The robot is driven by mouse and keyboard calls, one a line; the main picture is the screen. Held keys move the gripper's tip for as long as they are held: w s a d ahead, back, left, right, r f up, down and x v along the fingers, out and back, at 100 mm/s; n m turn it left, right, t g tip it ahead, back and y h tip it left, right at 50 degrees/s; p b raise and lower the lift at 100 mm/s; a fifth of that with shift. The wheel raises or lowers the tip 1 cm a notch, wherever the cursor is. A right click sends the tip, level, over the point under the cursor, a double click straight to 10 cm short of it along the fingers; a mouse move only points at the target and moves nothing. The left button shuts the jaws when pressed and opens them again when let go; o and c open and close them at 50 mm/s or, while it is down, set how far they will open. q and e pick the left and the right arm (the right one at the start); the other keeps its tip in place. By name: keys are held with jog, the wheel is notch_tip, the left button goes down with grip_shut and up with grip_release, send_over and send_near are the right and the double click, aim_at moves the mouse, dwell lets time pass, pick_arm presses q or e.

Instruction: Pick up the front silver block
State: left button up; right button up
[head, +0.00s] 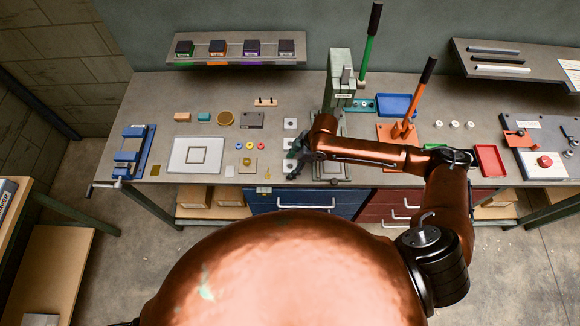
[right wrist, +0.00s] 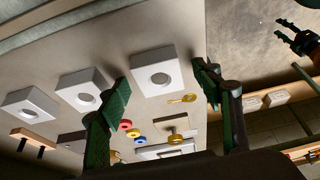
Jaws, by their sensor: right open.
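Three silver blocks with round recesses stand in a row on the bench. In the head view the back block (head: 290,124) is clear, the middle block (head: 288,143) is partly covered, and the front one is largely hidden by my right gripper (head: 296,165). In the right wrist view the front silver block (right wrist: 157,72) lies between the open fingers of my right gripper (right wrist: 162,88), with nothing gripped. The middle block (right wrist: 83,90) and back block (right wrist: 30,102) are to its left. My left gripper (right wrist: 297,38) shows small and dark at the upper right there.
A green-grey fly press (head: 341,75) stands behind my right arm, with green and orange levers nearby. Left of the blocks are coloured rings (head: 249,145), a brass piece (head: 248,165) and a white tray (head: 180,167). The bench's front edge is close to the front block.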

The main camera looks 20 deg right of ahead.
jog(key=shift+c, duration=0.2)
jog(key=c, duration=1.3)
jog(key=shift+c, duration=0.2)
jog(key=shift+r, duration=0.15)
